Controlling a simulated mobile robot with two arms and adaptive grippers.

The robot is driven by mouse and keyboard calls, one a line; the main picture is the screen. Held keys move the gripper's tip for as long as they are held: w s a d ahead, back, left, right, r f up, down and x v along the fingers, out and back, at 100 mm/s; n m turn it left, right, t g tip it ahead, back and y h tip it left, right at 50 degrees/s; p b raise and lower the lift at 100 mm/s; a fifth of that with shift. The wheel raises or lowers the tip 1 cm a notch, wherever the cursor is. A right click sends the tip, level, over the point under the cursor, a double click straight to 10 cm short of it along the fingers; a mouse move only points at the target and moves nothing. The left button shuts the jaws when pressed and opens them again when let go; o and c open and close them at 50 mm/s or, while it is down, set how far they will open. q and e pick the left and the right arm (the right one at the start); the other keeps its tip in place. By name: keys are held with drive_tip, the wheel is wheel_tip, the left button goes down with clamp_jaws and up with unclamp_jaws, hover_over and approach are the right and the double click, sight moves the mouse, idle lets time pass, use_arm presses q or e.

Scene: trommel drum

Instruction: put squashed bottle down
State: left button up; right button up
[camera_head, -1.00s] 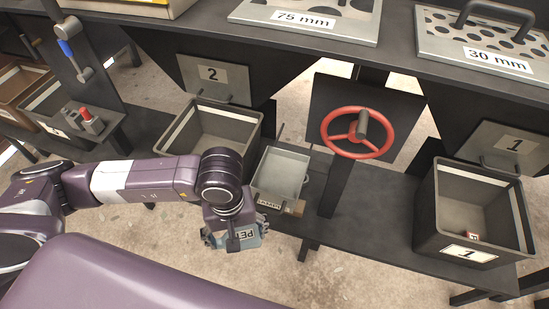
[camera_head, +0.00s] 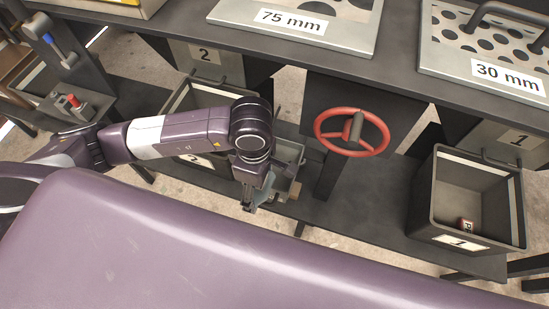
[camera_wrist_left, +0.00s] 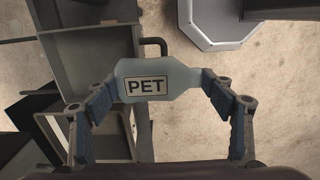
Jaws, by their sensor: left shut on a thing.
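The squashed bottle (camera_wrist_left: 185,72), pale blue-grey with a PET label, is held crosswise between the two fingers of my left gripper (camera_wrist_left: 158,88) in the left wrist view. A blue-padded finger presses on each end. In the head view my left gripper (camera_head: 252,198) points down in front of the small grey tray (camera_head: 297,153) on the lower shelf and partly covers it. The bottle is hard to make out there. The wrist view shows bare floor below and grey container walls to the left. My right gripper is not in view.
Bin 2 (camera_head: 180,98) stands behind my left arm. Bin 1 (camera_head: 435,205), at the right, holds a small red and white item (camera_head: 466,225). A red handwheel (camera_head: 352,131) stands between them. The upper bench (camera_head: 400,72) carries the 75 mm and 30 mm plates.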

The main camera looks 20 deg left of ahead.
use_arm(q)
drive_tip(key=b, duration=0.1)
hover_over(274, 167)
wheel_tip(274, 167, down, 2)
drive_tip(key=shift+f+b, duration=0.1)
drive_tip(key=shift+b, duration=0.65)
drive_tip(key=shift+f, duration=0.4)
drive_tip(key=shift+f+b, duration=1.35)
drive_tip(key=shift+f, duration=0.7)
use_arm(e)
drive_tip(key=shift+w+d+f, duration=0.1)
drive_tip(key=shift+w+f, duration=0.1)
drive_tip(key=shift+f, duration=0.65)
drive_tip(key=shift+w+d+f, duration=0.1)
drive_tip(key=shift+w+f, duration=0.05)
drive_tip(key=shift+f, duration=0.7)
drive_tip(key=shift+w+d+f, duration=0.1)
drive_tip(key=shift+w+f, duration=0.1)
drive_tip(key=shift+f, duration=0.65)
use_arm(q)
drive_tip(key=shift+f, duration=0.2)
drive_tip(key=o, duration=0.7)
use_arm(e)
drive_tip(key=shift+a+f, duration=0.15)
use_arm(q)
drive_tip(key=shift+r, duration=0.1)
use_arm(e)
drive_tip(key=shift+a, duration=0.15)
